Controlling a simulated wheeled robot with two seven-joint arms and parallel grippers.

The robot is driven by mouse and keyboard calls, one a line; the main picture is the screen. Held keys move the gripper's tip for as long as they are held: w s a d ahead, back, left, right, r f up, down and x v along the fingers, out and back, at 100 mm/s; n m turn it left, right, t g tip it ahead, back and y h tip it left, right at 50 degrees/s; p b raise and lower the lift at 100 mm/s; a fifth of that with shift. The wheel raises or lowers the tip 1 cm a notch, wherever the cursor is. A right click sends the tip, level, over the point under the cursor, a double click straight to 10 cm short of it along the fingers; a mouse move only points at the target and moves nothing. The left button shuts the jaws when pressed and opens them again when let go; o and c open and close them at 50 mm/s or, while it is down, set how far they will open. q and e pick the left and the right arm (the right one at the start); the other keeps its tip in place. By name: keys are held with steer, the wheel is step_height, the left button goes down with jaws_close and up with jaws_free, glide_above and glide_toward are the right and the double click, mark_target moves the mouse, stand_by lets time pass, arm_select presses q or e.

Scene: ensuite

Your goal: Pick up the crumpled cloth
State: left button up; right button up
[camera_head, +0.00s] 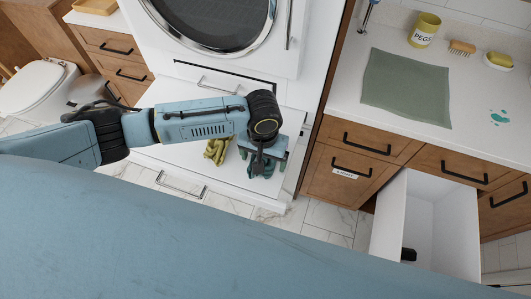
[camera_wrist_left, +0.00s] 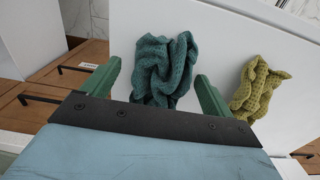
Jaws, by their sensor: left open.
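A crumpled teal knitted cloth (camera_wrist_left: 163,68) lies on a white surface (camera_wrist_left: 225,35), between the two green fingers of my left gripper (camera_wrist_left: 158,75) in the left wrist view. A crumpled yellow-green cloth (camera_wrist_left: 258,88) lies to the right, outside the fingers. In the head view the yellow-green cloth (camera_head: 217,150) is just left of my left gripper (camera_head: 262,158), which covers most of the teal cloth (camera_head: 262,171). The left gripper is open. I cannot tell whether its fingers touch the teal cloth. My right gripper is not in view.
The white pull-out surface (camera_head: 160,153) is below a front-loading machine (camera_head: 215,20). To the right, an open drawer (camera_head: 430,220) juts out. The counter (camera_head: 340,105) holds a flat green cloth (camera_head: 405,88), a PEGS tin (camera_head: 425,30), a brush (camera_head: 462,48) and a soap dish (camera_head: 498,61).

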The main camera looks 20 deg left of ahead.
arm_select(q)
steer(key=c, duration=1.1)
steer(key=shift+r, duration=0.1)
